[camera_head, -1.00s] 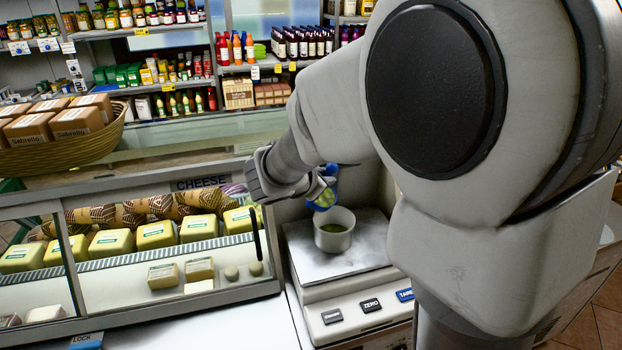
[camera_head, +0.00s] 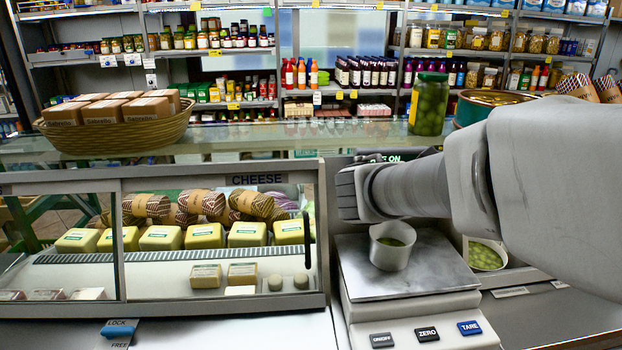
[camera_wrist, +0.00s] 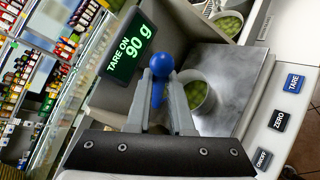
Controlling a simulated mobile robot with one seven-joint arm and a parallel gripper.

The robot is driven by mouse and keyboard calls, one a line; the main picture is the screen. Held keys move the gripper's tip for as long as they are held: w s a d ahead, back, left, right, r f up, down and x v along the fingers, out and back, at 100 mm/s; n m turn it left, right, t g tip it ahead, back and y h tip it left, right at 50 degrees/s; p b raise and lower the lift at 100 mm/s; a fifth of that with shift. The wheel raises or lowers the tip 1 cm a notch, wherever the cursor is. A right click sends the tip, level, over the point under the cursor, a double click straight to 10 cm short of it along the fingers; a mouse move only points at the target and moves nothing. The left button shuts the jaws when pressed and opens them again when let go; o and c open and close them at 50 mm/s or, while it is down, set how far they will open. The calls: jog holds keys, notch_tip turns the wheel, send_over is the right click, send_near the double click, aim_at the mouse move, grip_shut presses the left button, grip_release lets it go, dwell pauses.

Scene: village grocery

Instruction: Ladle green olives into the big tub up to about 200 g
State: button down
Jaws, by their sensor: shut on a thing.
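My gripper (camera_wrist: 160,108) is shut on the blue ladle (camera_wrist: 161,66), whose blue knob and handle show between the fingers in the wrist view. The ladle's bowl cannot be made out. In the head view my gripper (camera_head: 348,194) is above and left of the tub, and the ladle is hidden. The white tub (camera_head: 376,252) stands upright on the scale's metal plate (camera_head: 440,268) with green olives inside; it also shows in the wrist view (camera_wrist: 206,106). The scale display (camera_wrist: 128,50) reads "TARE ON 90 g". A container of green olives (camera_head: 487,256) sits right of the scale.
The glass cheese case (camera_head: 210,305) stands close on the left. A jar of olives (camera_head: 429,104) and a basket of boxes (camera_head: 118,138) stand on the higher glass shelf behind. The TARE button (camera_head: 469,327) and other buttons are at the scale's front.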

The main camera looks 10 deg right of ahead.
jog(key=s+d+f+m+t+b, duration=0.1)
jog(key=b, duration=0.5)
jog(key=s+f+m+t+b, duration=0.1)
jog(key=f+b, duration=0.1)
jog(key=b, duration=0.4)
jog(key=shift+s+d, duration=0.35)
jog(key=shift+s, duration=0.05)
jog(key=shift+s+d+r+m+t+b, duration=0.15)
jog(key=shift+m+t+b, duration=0.15)
jog(key=shift+b, duration=0.5)
jog(key=w+a+r+n+g+p, duration=0.2)
jog(key=r+p, duration=0.3)
jog(key=p, duration=1.2)
jog(key=shift+w+n+g+p, duration=0.3)
jog(key=shift+w+p, duration=0.1)
jog(key=shift+w, duration=0.2)
jog(key=shift+w+a+p, duration=0.1)
jog(key=shift+p, duration=0.3)
